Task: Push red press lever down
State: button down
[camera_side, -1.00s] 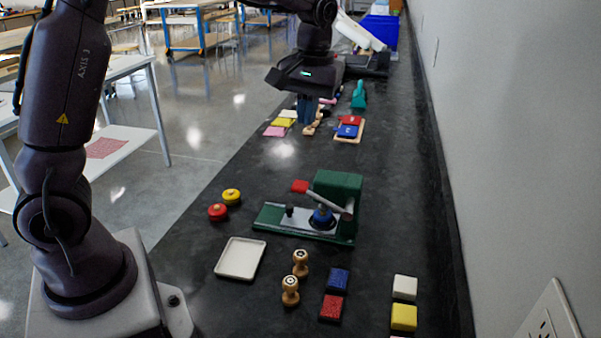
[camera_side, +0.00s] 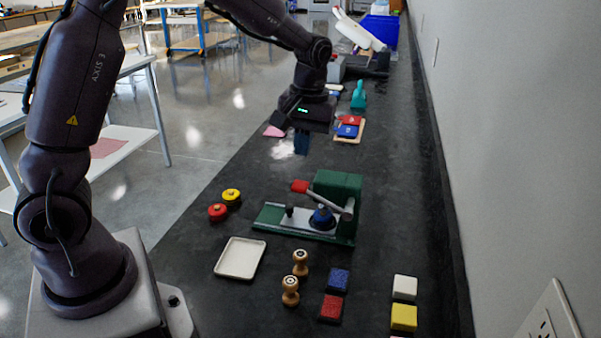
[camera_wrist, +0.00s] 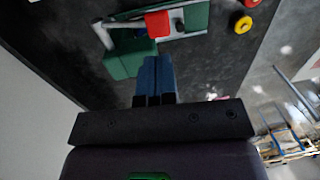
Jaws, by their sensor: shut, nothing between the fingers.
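The green press (camera_side: 338,188) stands on the dark counter, with a silver lever arm ending in a red handle (camera_side: 300,186) at its left. The lever is raised at a slant, and a blue round part sits under it on the press plate. In the wrist view the red handle (camera_wrist: 157,24) lies just beyond my fingertips, beside the green press body (camera_wrist: 130,58). My gripper (camera_side: 301,150) has its blue fingers together, pointing down, above and behind the press and apart from the handle. The fingers (camera_wrist: 155,72) also show shut and empty in the wrist view.
A white tray (camera_side: 240,258), two wooden stamps (camera_side: 291,290), and red and yellow round pieces (camera_side: 231,196) lie around the press. Blue and red pads (camera_side: 338,280) and white and yellow blocks (camera_side: 404,316) are in front. The wall bounds the right side.

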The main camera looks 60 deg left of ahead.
aim_at(295, 182)
jog(key=f, duration=0.6)
jog(key=shift+s+a+f, duration=0.2)
jog(key=shift+a+f, duration=0.05)
jog(key=shift+f, duration=0.15)
jog(key=shift+s+a+f+t+h, duration=0.4)
jog(key=shift+f+t, duration=0.1)
jog(key=shift+f, duration=0.15)
notch_tip(295, 182, down, 8)
jog(key=s+a+t+h, duration=0.1)
jog(key=t+h, duration=0.1)
jog(key=shift+s+r, duration=0.15)
jog(key=shift+r, duration=0.05)
jog(key=shift+a, duration=0.1)
dwell(0.4)
